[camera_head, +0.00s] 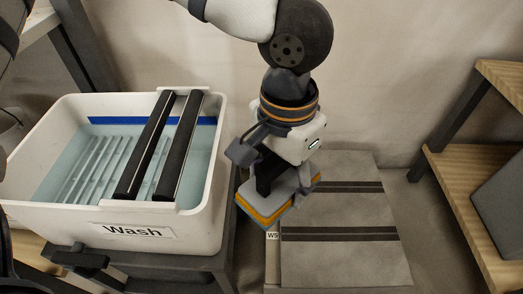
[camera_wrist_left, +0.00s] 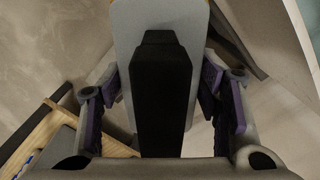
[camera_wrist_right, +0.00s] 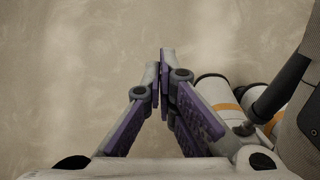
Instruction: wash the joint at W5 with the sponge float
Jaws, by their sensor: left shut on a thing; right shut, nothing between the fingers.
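My left gripper (camera_head: 284,178) is shut on the black handle of the sponge float (camera_head: 268,210), which has a grey plate and an orange-yellow sponge with a bluish underside. The float hangs tilted over the left edge of the grey tiled panel (camera_head: 345,211). In the left wrist view the float's black handle (camera_wrist_left: 162,95) stands between the fingers. The panel has two dark joints across it. A small W5 label (camera_head: 272,236) shows at the left end of the lower joint (camera_head: 340,234), partly hidden by the float. My right gripper (camera_wrist_right: 162,75) is shut and empty, facing a plain beige surface.
A white tub labelled Wash (camera_head: 133,231) stands at the left on a dark stand, with water, a ribbed grid and two black rollers (camera_head: 150,145) across it. A wooden shelf unit (camera_head: 465,190) stands at the right. A beige wall is behind.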

